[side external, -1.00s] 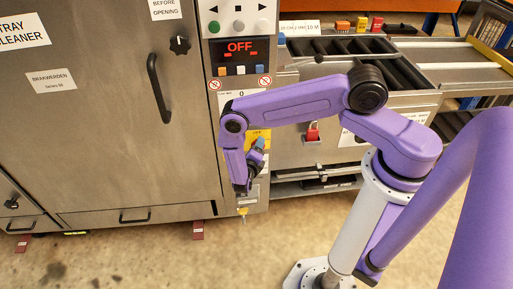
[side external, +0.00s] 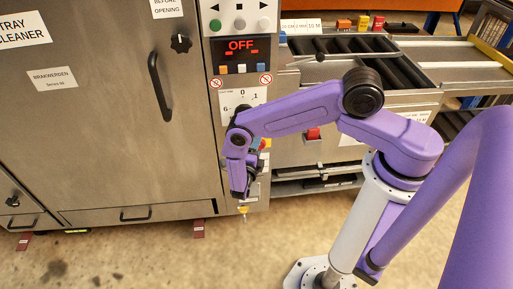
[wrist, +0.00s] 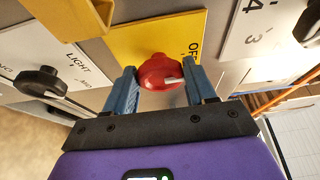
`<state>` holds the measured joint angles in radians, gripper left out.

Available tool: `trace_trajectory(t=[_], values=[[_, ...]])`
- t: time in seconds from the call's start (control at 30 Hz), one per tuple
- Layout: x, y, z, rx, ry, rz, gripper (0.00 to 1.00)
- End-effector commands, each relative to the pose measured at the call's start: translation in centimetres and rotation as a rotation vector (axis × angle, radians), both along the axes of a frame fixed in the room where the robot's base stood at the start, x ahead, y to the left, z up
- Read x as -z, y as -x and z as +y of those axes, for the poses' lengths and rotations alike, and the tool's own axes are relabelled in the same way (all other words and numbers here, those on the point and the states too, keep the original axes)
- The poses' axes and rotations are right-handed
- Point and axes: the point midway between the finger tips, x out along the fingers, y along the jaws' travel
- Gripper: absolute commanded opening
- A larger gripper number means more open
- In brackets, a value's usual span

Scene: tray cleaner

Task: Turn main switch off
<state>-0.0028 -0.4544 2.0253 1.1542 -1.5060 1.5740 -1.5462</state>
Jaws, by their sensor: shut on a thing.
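The main switch is a red knob (wrist: 158,72) on a yellow plate (wrist: 132,42) in the wrist view. The plate has a partly hidden "OFF" label at its right edge. The knob's white pointer mark lies nearly level, toward the right finger. The blue fingers of my gripper (wrist: 161,88) stand on either side of the knob and are shut on it. In the side external view my gripper (side external: 256,146) is at the lower control panel, where my wrist covers most of the switch.
A black LIGHT knob (wrist: 38,82) sits left of the switch in the wrist view. A numbered white dial plate (wrist: 256,38) is to the right. A yellow block (wrist: 72,16) juts in at upper left. The panel display (side external: 241,50) reads OFF in the side external view.

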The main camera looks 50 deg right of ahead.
Motion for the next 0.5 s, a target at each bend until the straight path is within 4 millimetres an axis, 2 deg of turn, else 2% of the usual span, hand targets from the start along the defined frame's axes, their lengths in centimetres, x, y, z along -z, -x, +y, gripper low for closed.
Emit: trace_trajectory(t=[0.3,0.33,0.4,0.5], values=[[-0.01,-0.05,0.04,-0.003,0.002,0.002,0.25],[-0.01,-0.05,0.03,-0.003,0.002,0.002,0.58],[-0.01,-0.04,0.03,-0.002,0.001,0.003,0.78],[0.0,-0.04,0.02,-0.002,0.001,0.002,0.78]])
